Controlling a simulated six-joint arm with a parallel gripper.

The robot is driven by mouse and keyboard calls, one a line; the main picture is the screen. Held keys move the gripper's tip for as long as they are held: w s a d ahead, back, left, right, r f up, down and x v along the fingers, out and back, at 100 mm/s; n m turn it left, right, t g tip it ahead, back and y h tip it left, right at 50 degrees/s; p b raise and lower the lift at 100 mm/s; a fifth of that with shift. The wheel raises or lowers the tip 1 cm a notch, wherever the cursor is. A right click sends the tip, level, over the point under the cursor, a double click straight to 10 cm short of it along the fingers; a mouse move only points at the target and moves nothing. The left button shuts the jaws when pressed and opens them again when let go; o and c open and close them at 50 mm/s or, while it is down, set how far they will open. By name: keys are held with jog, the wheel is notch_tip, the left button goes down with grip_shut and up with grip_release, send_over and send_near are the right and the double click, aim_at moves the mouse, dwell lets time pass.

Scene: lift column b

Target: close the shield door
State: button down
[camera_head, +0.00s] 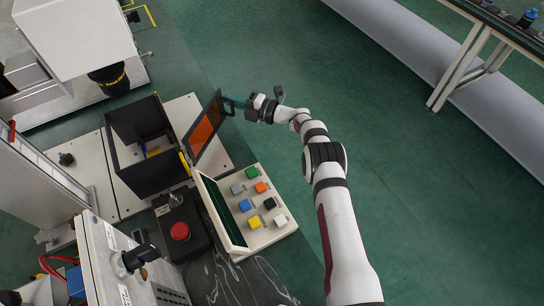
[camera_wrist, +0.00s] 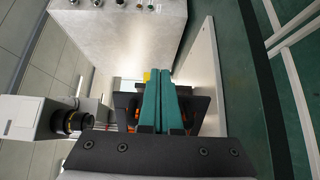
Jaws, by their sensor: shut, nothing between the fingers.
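The shield door (camera_head: 206,128) is a black frame with an orange window. In the head view it stands open, swung out from the right side of a black open-fronted box (camera_head: 150,172). My gripper (camera_head: 236,101) is at the door's far upper-right edge, by the door's black handle. In the wrist view my gripper's two teal fingers (camera_wrist: 161,74) are together with nothing between them. Black door parts (camera_wrist: 201,107) show on both sides of the fingers, with bits of orange behind. I cannot tell whether the fingers touch the handle.
A button panel (camera_head: 258,222) with several coloured buttons stands below the door, close to its lower end. A red stop button (camera_head: 180,231) is left of it. A white machine (camera_head: 78,35) stands at the upper left. Green floor (camera_head: 400,170) to the right is clear.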

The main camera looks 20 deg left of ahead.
jog(key=w+d, duration=0.3)
jog(key=d, duration=1)
jog(key=s+d+m+t+h, duration=0.1)
jog(key=s+d+m+t, duration=0.2)
jog(key=s, duration=0.4)
jog(key=s+d+m+t+h, duration=0.1)
jog(key=s+d+t, duration=0.1)
jog(key=s+d, duration=0.45)
jog(key=r+x, duration=0.1)
jog(key=x, duration=1.3)
jog(key=shift+s+a+f, duration=0.15)
jog(key=shift+s+a, duration=0.05)
jog(key=shift+a, duration=0.05)
